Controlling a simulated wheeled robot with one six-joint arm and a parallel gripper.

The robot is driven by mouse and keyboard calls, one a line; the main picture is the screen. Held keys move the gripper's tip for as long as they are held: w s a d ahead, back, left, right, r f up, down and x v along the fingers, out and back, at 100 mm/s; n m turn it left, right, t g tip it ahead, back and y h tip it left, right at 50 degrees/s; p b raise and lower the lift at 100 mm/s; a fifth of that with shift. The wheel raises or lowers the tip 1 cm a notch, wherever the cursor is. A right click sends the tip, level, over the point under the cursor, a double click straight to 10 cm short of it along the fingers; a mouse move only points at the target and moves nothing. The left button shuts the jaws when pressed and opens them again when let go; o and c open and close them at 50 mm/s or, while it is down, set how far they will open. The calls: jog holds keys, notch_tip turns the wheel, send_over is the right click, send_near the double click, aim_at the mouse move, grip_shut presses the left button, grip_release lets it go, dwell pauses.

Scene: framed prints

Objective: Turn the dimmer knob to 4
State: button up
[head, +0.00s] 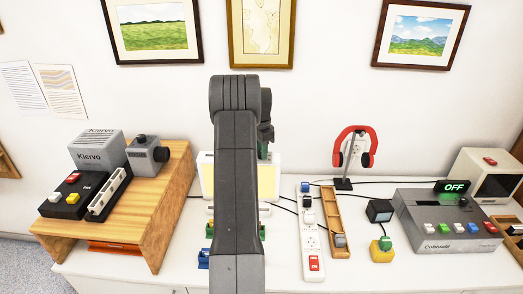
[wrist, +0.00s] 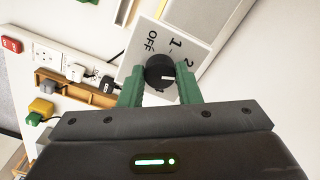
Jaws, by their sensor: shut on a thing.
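The dimmer knob (wrist: 158,66) is black and round, with a short white mark on its face towards the lower right. It sits on a pale plate (wrist: 138,62) printed OFF, 1 and 2; any further numbers are hidden by my gripper. My gripper (wrist: 161,84) has its two green fingers on either side of the knob and is shut on it. In the head view my arm covers the knob and most of the gripper.
A power strip (head: 308,250) and wooden tray (head: 335,215) lie right of my arm. Further right are a yellow block with a green button (head: 382,252), a red headset (head: 345,150) and a grey toaster-like device reading OFF (head: 440,215). A wooden stand (head: 165,190) is at left.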

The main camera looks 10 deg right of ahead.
jog(key=m, duration=0.4)
jog(key=shift+w+r+m, duration=0.1)
jog(key=shift+m, duration=0.2)
jog(key=m, duration=0.3)
jog(key=shift+m, duration=0.3)
jog(key=m, duration=0.4)
jog(key=shift+m, duration=2.2)
jog(key=o, duration=1)
jog(key=shift+c, duration=0.2)
notch_tip(320, 180, up, 14)
jog(key=b, duration=0.1)
